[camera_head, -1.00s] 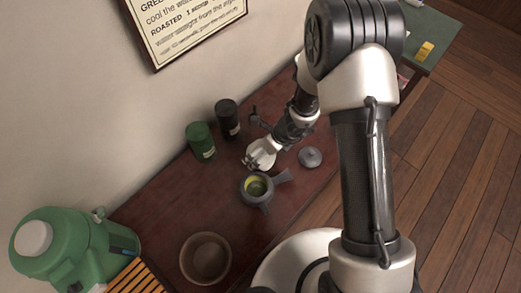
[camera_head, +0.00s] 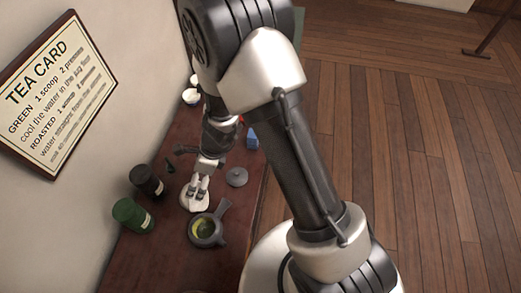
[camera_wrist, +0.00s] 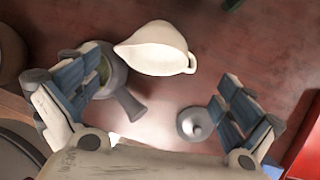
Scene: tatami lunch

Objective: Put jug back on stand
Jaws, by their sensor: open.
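The cream jug (camera_wrist: 155,52), with a spout at its left and a handle at its right, shows in the wrist view beyond and between my fingers. In the head view the white jug (camera_head: 193,202) is by the dark teapot (camera_head: 204,231), partly hidden by my gripper. My gripper (camera_wrist: 160,98) is open, its fingers wide apart with nothing between the tips that I can see held. It also shows in the head view above the jug (camera_head: 198,186). I cannot make out the stand or whether the jug rests on it.
The open teapot holds something green. Its grey lid (camera_head: 237,177) lies to the right. A green canister (camera_head: 131,215) and a black canister (camera_head: 147,182) stand along the wall. A blue block (camera_head: 252,139) and white cups (camera_head: 191,96) are farther back on the red-brown table (camera_head: 170,243).

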